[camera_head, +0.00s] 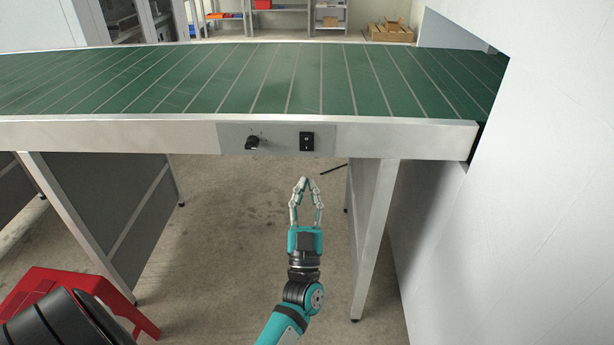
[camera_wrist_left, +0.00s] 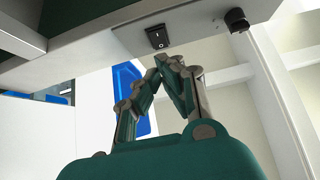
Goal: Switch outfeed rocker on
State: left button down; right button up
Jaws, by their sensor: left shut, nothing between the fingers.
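The outfeed rocker (camera_head: 306,141) is a small black switch on the grey panel (camera_head: 278,147) set in the conveyor's front rail. It also shows in the left wrist view (camera_wrist_left: 157,37), with white marks on its face. A black rotary knob (camera_head: 252,142) sits to its left in the head view. My left gripper (camera_head: 304,180) is shut and empty, with its fingertips below the rocker and apart from it. In the left wrist view its fingertips (camera_wrist_left: 168,62) meet just under the rocker. I cannot tell which way the rocker is tipped. My right gripper is not in view.
The green conveyor belt (camera_head: 300,80) runs above the rail. A white wall (camera_head: 520,190) stands close on the right, and a conveyor leg panel (camera_head: 374,225) is right of my left arm. A red stool (camera_head: 75,290) is at lower left. The floor below the panel is clear.

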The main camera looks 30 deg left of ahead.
pick_arm(q)
jog(key=v, duration=0.6)
jog(key=shift+w+f+b, duration=0.15)
jog(key=shift+f+b, duration=0.15)
jog(key=shift+f, duration=0.15)
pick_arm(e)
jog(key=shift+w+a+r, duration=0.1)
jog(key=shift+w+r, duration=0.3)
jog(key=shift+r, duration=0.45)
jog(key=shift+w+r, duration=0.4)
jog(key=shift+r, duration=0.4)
